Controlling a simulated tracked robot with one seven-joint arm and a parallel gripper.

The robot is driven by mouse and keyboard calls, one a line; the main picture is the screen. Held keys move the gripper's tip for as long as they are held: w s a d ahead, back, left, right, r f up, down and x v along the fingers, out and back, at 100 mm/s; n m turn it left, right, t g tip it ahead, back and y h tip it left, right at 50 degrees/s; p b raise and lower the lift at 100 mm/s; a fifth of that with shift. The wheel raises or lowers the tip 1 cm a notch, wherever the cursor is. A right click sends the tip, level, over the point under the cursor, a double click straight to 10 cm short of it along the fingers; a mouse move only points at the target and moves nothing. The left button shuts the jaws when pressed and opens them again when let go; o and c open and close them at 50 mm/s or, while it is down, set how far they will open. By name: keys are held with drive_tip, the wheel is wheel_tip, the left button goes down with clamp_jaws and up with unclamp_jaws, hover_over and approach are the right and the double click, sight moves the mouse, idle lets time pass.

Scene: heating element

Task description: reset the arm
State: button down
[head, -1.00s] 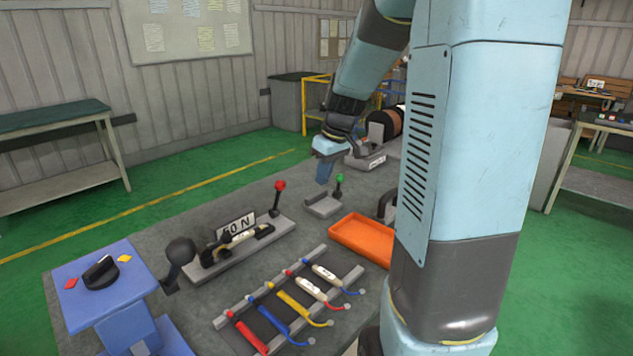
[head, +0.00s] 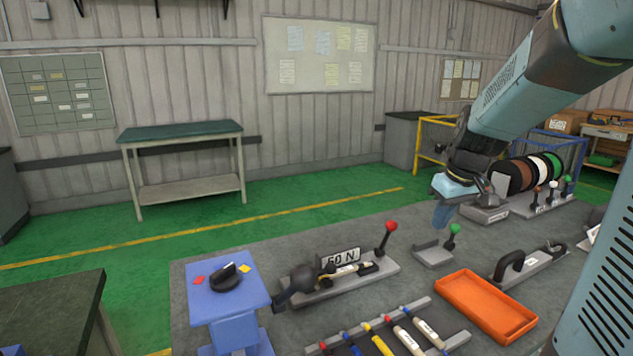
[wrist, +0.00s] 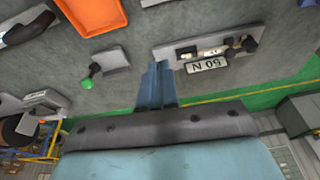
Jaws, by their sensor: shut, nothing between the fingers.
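My gripper (head: 442,214) hangs over the far part of the grey worktable (head: 240,252) in the head view, fingers pointing down. Its fingers are shut and hold nothing; they also show in the wrist view (wrist: 157,80). It appears near the small grey bracket with the green-knobbed lever (head: 452,238), above the table. The "50 N" fixture (head: 341,257) with the red-knobbed lever (head: 391,227) stands to its left. In the wrist view the green knob (wrist: 86,84) is left of the fingers and the "50 N" plate (wrist: 206,64) is to the right.
An orange tray (head: 486,304) lies right of a rack with several coloured tools (head: 380,343). A blue stand with a black knob (head: 228,290) is at the table's left. Spools (head: 530,172) and more levers stand at the back right.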

drive_tip(key=s+a+r+m+t, duration=0.1)
drive_tip(key=s+a+r+m, duration=0.1)
drive_tip(key=s, duration=0.7)
drive_tip(key=s+a+r+m+t+h, duration=0.1)
drive_tip(key=s+a+r+m, duration=0.1)
drive_tip(key=s, duration=0.7)
drive_tip(key=shift+a+r+t, duration=0.4)
drive_tip(key=shift+a+r, duration=0.3)
drive_tip(key=shift+r, duration=0.15)
drive_tip(key=shift+s, duration=0.1)
idle(1.4)
